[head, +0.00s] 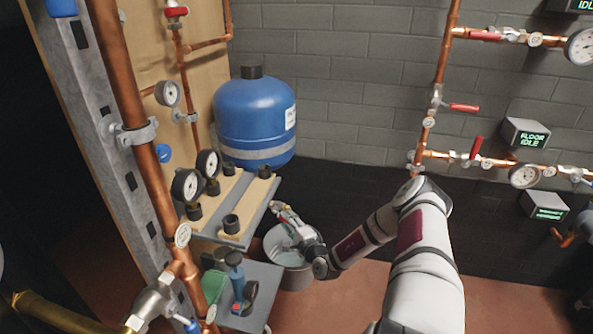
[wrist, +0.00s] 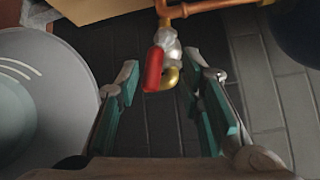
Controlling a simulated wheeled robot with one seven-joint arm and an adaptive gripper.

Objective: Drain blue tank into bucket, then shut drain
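The blue tank (head: 255,112) stands against the block wall, with a grey band and a white label. A bucket (head: 293,274) stands on the floor below and to the right of it, partly hidden behind my gripper (head: 282,213). In the wrist view my gripper (wrist: 162,78) is open, its teal-padded fingers apart on either side of a drain valve with a red handle (wrist: 153,68) and a brass outlet (wrist: 169,78). The valve hangs from a copper pipe (wrist: 210,8). Whether either finger touches the handle I cannot tell. A round grey rim, likely the bucket (wrist: 85,75), fills the left.
A shelf with gauges and black fittings (head: 232,205) juts out left of my gripper. A lower bench (head: 262,290) carries tools. Copper pipes with red-handled valves (head: 464,107) line the right wall. Open red floor (head: 330,305) lies in front.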

